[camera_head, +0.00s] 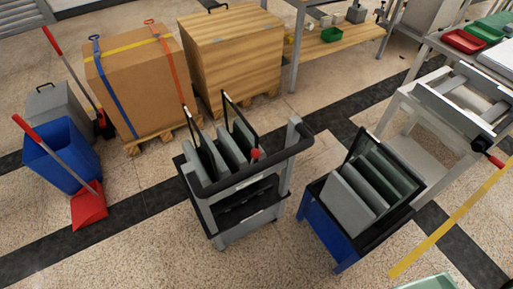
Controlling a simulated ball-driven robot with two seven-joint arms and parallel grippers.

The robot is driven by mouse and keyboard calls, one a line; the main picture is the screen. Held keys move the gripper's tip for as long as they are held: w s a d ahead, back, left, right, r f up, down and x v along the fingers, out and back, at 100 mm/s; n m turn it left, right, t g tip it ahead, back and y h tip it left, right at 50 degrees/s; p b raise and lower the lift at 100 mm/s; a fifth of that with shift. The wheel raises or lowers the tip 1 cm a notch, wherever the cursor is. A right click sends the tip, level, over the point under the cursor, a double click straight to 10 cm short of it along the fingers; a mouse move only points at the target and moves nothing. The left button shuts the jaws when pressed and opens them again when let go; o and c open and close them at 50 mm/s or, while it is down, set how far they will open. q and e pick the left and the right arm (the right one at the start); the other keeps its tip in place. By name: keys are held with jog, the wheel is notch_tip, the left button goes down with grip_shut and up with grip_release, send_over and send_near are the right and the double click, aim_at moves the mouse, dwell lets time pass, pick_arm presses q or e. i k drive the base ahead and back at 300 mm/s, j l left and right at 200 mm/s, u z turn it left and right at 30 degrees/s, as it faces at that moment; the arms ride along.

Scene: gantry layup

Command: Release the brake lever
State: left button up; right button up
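A grey cart (238,195) with black trays stands in the middle, holding upright grey panels. A small red knob (255,154) shows at its upper right side, near the black push handle (300,142). A second red-tipped handle (495,160) sticks out at the end of the white frame (455,108) at right. I cannot tell for certain which of these is the brake lever, or how it is set. Neither of my grippers shows in this view.
A blue stand (330,228) with tilted panels is right of the cart. Behind are a strapped cardboard box (140,85) and a wooden crate (235,55). A blue bin (62,155) and red dustpan (88,207) are at left. Floor in front of the cart is clear.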

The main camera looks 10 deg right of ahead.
aim_at(255, 153)
jog(key=z, duration=1.6)
jog(key=k, duration=0.75)
